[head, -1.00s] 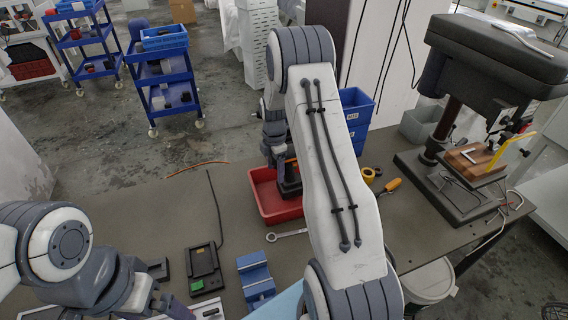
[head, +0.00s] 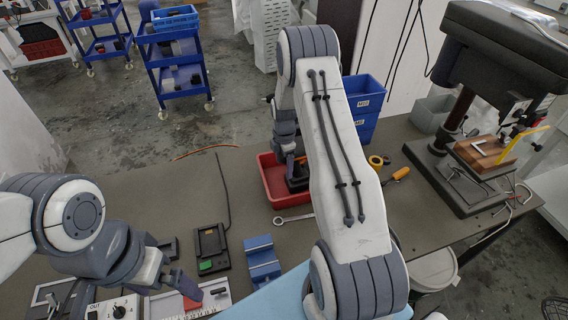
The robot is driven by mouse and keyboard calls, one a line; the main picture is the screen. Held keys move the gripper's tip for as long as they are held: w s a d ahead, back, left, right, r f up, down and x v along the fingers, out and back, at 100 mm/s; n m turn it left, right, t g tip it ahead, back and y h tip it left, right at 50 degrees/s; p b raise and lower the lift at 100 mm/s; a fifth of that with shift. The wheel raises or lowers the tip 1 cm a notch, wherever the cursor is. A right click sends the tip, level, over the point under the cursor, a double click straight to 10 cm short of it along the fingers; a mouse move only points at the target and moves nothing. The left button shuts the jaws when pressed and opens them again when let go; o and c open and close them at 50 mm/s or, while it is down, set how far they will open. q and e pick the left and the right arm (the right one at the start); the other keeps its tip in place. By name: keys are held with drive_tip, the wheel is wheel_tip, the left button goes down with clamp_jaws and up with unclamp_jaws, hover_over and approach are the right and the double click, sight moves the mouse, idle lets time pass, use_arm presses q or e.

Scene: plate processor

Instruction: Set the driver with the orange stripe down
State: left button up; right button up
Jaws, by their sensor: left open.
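A dark tool with a small orange patch (head: 297,177), possibly the driver, shows at the red bin (head: 272,190), mostly hidden behind my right arm. My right gripper (head: 291,160) is over the bin beside that dark tool; its fingers are too hidden to tell whether they hold it. My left gripper (head: 185,285) is open at the lower left, over or beside a white panel (head: 165,305) with a red piece (head: 193,302).
A black cradle (head: 210,248), blue vise (head: 262,260) and wrench (head: 293,218) lie on the grey table (head: 140,205). An orange-handled tool (head: 398,174) and yellow tape roll (head: 376,162) lie to the right. A drill press (head: 465,165) stands at the right edge.

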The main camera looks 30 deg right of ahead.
drive_tip(key=shift+o, duration=0.3)
drive_tip(key=shift+r, duration=0.35)
wheel_tip(320, 180, up, 11)
drive_tip(key=b, duration=0.3)
drive_tip(key=shift+s+r, duration=0.1)
drive_tip(key=shift+r, duration=0.45)
drive_tip(key=shift+f, duration=0.1)
wheel_tip(320, 180, down, 12)
drive_tip(key=p, duration=0.3)
drive_tip(key=shift+p, duration=0.3)
